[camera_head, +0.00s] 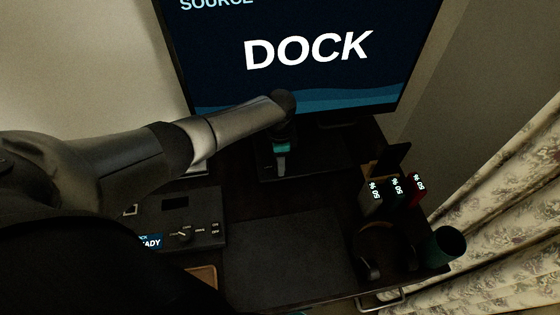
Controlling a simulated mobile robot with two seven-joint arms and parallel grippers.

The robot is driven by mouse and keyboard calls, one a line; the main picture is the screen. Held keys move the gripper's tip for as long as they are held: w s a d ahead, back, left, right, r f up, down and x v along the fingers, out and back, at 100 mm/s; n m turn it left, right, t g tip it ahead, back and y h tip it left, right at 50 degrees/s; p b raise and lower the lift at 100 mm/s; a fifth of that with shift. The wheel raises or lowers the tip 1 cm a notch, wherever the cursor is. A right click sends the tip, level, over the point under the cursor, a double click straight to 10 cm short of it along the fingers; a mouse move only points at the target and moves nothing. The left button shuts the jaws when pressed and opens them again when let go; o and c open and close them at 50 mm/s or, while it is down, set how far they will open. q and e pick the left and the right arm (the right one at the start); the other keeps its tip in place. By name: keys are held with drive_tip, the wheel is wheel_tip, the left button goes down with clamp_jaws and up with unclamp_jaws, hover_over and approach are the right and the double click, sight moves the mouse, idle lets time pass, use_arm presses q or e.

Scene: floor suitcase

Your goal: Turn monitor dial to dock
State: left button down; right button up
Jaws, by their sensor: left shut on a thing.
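The monitor (330,85) stands at the top of the view, its dark screen reading "SOURCE" and, in large white letters, "DOCK". My left arm comes in from the left, and my left gripper (283,108) is at the monitor's lower edge, left of its middle. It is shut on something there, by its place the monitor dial. The dial and the fingertips are hidden behind the wrist, so the dial's angle cannot be seen. My right gripper is not in view.
A grey box with a small knob and a "READY" label (184,230) sits lower left, partly behind my arm. A dark mat (285,258) lies front centre. Several small "50 %" displays (395,190), headphones (374,240) and a dark green cup (443,246) stand at right. A patterned curtain (510,215) hangs beyond.

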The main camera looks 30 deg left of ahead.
use_arm(q)
drive_tip(key=c, duration=0.5)
unclamp_jaws()
wheel_tip(320, 180, up, 15)
drive_tip(key=p, duration=0.4)
drive_tip(key=shift+r, duration=0.15)
